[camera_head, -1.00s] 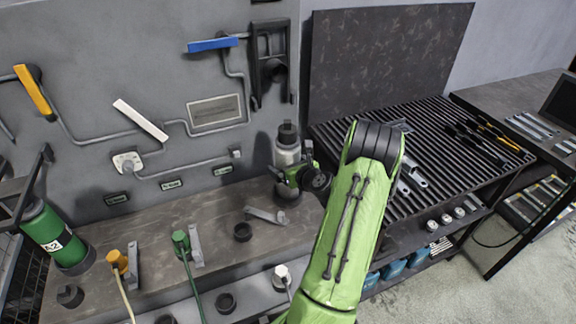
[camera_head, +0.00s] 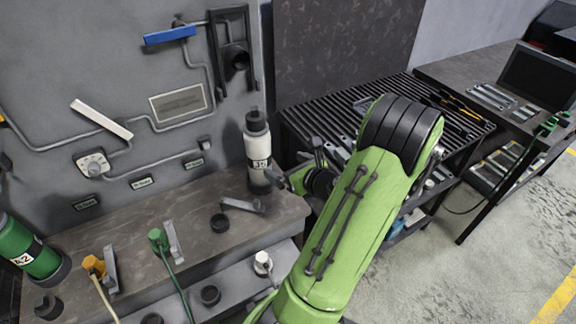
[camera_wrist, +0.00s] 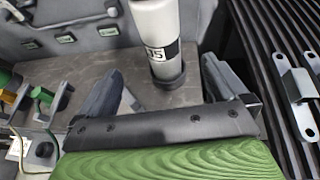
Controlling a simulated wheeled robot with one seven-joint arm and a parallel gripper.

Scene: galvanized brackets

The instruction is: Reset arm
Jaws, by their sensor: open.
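My gripper (camera_head: 298,166) is just right of the white bottle (camera_head: 257,150) in the head view, partly hidden by my green arm. In the wrist view my gripper (camera_wrist: 162,85) shows two grey fingers spread wide with nothing between them. The white bottle (camera_wrist: 156,28) stands upright in a dark ring beyond the fingers, its label partly readable. A metal bracket (camera_head: 243,206) lies on the bench near the bottle. Another bracket (camera_wrist: 292,88) lies on the slatted table at the right of the wrist view.
The bench (camera_head: 195,212) holds a green cylinder (camera_head: 32,248), orange and green plugs with cables, and black rings. The slatted table (camera_head: 318,110) stands right of the bench. A side table (camera_head: 455,72) with a screen is farther right, with open floor (camera_head: 500,245) in front.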

